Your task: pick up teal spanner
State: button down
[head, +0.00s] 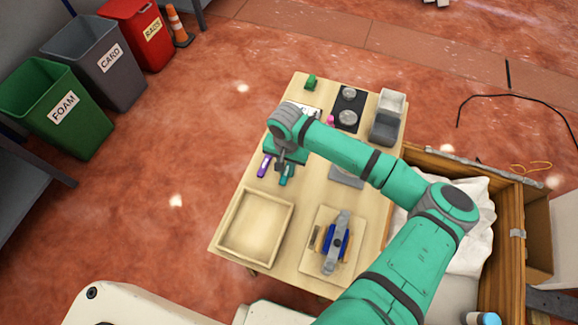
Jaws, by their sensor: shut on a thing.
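The teal spanner (287,177) shows as a short teal piece at the left side of the wooden table, just under my gripper. My gripper (281,164) points down over its upper end and is shut on it. The fingers are small and dark here, and the wrist hides part of the spanner. I cannot tell whether the spanner is clear of the tabletop. A purple tool (265,166) lies close by on the left, apart from the spanner.
A shallow wooden tray (226,254) sits at the table's near left. A board with a blue and grey device (336,243) is to its right. A black plate with round grey parts (348,118) and grey bins (386,127) stand at the back. A wooden crate (508,215) borders the right.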

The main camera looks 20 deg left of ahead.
jog(key=shift+d, duration=0.1)
jog(key=shift+r, duration=0.5)
notch_tip(320, 180, up, 2)
jog(key=shift+w+r, duration=0.1)
jog(key=s+d+r, duration=0.8)
jog(key=s+r, duration=0.1)
jog(key=s, duration=0.2)
jog(key=shift+s+r, duration=0.3)
jog(key=shift+r, duration=0.1)
jog(key=c, duration=2.4)
grip_release()
grip_shut()
